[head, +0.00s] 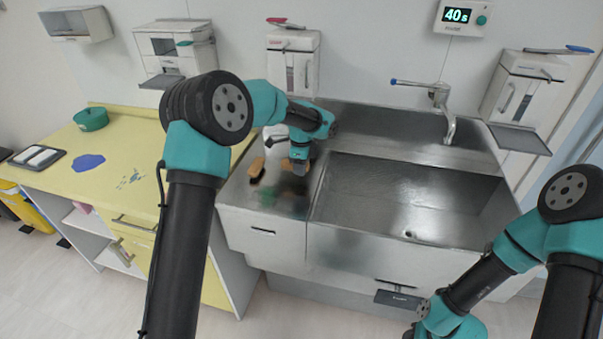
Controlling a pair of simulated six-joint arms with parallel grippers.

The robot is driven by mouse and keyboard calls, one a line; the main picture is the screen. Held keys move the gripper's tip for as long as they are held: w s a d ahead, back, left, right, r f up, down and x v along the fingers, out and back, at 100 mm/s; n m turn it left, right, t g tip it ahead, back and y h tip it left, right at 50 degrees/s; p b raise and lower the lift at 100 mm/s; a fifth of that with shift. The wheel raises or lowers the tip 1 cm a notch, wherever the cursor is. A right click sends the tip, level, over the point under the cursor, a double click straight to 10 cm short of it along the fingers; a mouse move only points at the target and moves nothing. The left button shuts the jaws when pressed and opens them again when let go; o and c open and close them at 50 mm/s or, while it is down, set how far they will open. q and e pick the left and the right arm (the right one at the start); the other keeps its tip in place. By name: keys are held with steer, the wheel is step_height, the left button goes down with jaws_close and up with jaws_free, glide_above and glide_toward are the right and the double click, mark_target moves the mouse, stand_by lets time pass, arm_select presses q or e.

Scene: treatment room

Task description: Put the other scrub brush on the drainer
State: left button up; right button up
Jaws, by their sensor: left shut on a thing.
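My left gripper (297,168) reaches down over the steel drainer (238,190) at the left of the sink. It is shut on a scrub brush (287,165) with a tan-orange body, mostly hidden by the fingers. The held brush is low, close to the steel; I cannot tell whether it touches. Another brown scrub brush (257,169) lies on the drainer just left of the gripper. My right arm is at the lower right; its gripper's fingers do not show.
The empty sink basin (410,205) lies to the right, with a tap (445,110) behind it. A white bottle (275,137) stands behind the brushes. A yellow counter (125,150) at the left holds a green bowl (91,119) and a blue cloth (87,162). Dispensers hang on the wall.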

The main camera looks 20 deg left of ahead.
arm_select(q)
steer(key=shift+w+a+f, duration=0.1)
steer(key=shift+w+f, duration=0.1)
steer(key=shift+f, duration=1.6)
steer(key=shift+f, duration=0.15)
steer(key=o, duration=0.9)
step_height(320, 180, up, 12)
steer(key=shift+r, duration=0.15)
